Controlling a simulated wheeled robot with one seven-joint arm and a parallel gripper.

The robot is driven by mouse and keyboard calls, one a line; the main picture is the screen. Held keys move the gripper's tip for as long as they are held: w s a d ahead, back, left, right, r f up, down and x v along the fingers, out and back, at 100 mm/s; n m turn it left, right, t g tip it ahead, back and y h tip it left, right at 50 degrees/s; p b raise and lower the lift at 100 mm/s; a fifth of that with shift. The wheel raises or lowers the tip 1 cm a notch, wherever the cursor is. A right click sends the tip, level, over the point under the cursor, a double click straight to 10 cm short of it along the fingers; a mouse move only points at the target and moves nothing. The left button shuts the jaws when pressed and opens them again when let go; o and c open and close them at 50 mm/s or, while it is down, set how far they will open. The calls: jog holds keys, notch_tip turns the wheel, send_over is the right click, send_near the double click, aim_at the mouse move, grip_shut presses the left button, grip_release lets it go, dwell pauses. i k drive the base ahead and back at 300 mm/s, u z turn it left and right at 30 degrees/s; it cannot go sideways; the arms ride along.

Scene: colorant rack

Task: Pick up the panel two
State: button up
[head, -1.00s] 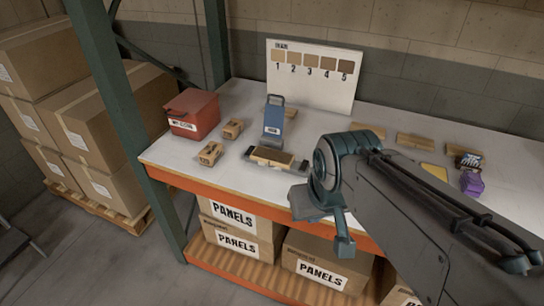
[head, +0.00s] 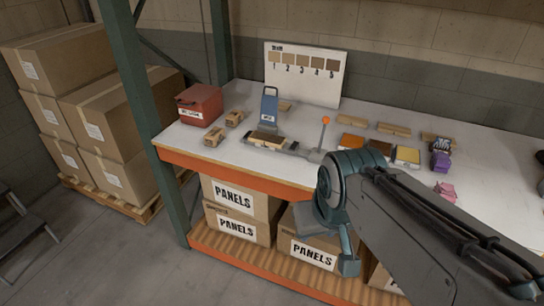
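A white board (head: 303,88) at the back of the table carries a row of tan to brown swatches numbered 1 to 5. On the table lie an orange-brown panel (head: 352,142), a dark brown panel (head: 379,148) and a yellow-topped panel (head: 406,157), with no readable number, so I cannot tell which is panel two. A grey fixture (head: 290,148) holds a brown piece (head: 268,138) in front of a blue stand (head: 269,110). My arm crosses the right front, partly hiding the table.
A red box (head: 200,105) and two small wooden blocks (head: 214,137) (head: 234,118) stand at the table's left. An orange-knobbed lever (head: 324,133) rises beside the fixture. Purple (head: 440,159) and pink (head: 446,191) items lie at right. Boxes marked PANELS (head: 240,205) fill the lower shelf.

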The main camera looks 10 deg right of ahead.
aim_at(266, 138)
jog(key=z, duration=0.1)
jog(key=k, duration=0.4)
jog(key=u, duration=1.3)
jog(key=i, duration=2.45)
jog(key=z, duration=1.2)
jog(key=i, duration=0.5)
jog(key=z, duration=0.5)
